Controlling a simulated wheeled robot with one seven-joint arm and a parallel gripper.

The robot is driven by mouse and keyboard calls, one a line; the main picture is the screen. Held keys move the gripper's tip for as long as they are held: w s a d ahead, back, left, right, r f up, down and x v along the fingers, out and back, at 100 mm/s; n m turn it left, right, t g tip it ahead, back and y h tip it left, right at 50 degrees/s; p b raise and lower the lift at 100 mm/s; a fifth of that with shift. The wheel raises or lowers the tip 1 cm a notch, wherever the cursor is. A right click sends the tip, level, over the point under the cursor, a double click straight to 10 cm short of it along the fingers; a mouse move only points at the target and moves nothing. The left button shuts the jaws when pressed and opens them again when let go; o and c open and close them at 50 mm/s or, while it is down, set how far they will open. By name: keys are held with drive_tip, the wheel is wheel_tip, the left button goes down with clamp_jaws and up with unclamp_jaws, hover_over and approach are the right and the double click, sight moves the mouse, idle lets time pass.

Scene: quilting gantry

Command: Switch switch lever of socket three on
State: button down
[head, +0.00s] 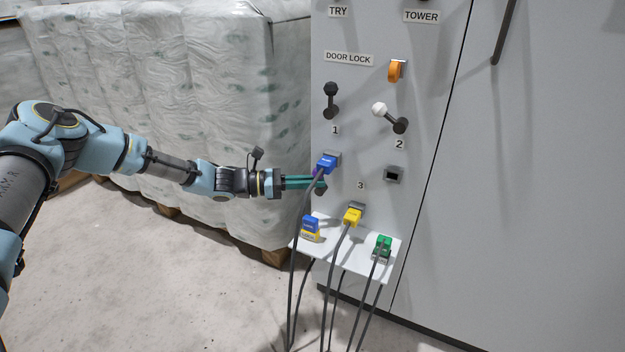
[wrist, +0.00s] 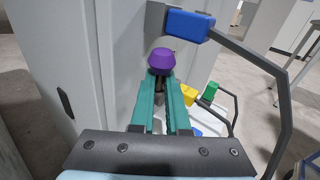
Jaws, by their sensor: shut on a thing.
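The switch lever beside the label 3 has a purple knob, seen in the wrist view (wrist: 162,59). In the head view its dark base (head: 321,189) shows on the grey panel, left of the 3, mostly hidden by my fingers and the blue plug. My gripper (head: 314,182) comes in from the left with its teal fingers shut on this lever. In the wrist view the fingertips (wrist: 159,78) close just below the knob. The lever's exact tilt cannot be told. A yellow plug (head: 352,216) sits in the socket below the 3.
A blue plug (head: 326,163) sits in the socket just above my fingertips, its cable hanging close by. Lever one (head: 331,90) and white-knobbed lever two (head: 381,110) are above. A green plug (head: 383,243) rests on the shelf (head: 343,257). Wrapped pallets (head: 190,90) stand behind my arm.

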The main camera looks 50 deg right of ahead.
drive_tip(key=shift+s+r+m+t+y+p, duration=0.25)
drive_tip(key=shift+r+p, duration=0.2)
drive_tip(key=shift+p, duration=0.25)
drive_tip(key=shift+d+f+t+y, duration=0.1)
drive_tip(key=shift+f+t+y, duration=0.1)
drive_tip(key=shift+t+y, duration=0.05)
drive_tip(key=c, duration=0.9)
unclamp_jaws()
drive_tip(key=shift+w, duration=0.1)
drive_tip(key=v, duration=1)
drive_tip(key=shift+w+a, duration=0.2)
drive_tip(key=shift+a, duration=0.2)
